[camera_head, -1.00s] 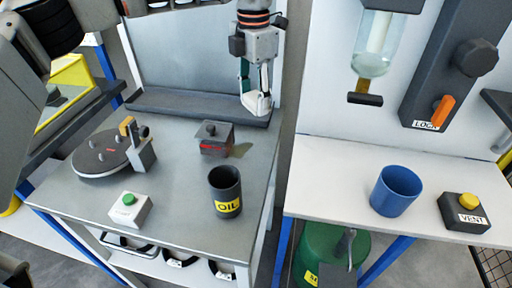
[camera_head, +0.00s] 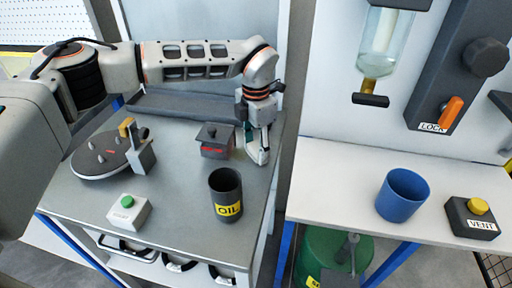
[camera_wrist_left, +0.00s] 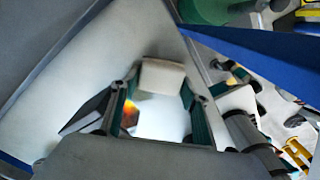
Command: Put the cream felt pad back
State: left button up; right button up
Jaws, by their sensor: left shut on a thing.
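My left gripper (camera_head: 258,155) is over the right part of the grey bench top (camera_head: 170,215), just right of a dark lidded box (camera_head: 216,150). Its fingers point down and are shut on a cream felt pad. In the left wrist view, the pad (camera_wrist_left: 162,76) shows as a pale block between the tips of the left gripper (camera_wrist_left: 160,88). In the head view, the fingers largely hide the pad. I cannot tell whether the pad touches the bench. My right gripper is in neither view.
A dark OIL cup (camera_head: 226,195), a green-button box (camera_head: 128,211) and a round turntable (camera_head: 100,157) stand on the bench. A gap separates it from the white bench (camera_head: 340,185) with a blue cup (camera_head: 402,194) and VENT box (camera_head: 472,217). A dark ledge runs behind.

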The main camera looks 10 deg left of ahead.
aim_at(256, 148)
pick_arm(q)
jog(key=shift+f, duration=0.1)
jog(key=o, duration=1.1)
jog(key=shift+c, duration=0.2)
notch_tip(256, 148, up, 12)
jog(key=shift+p, duration=0.4)
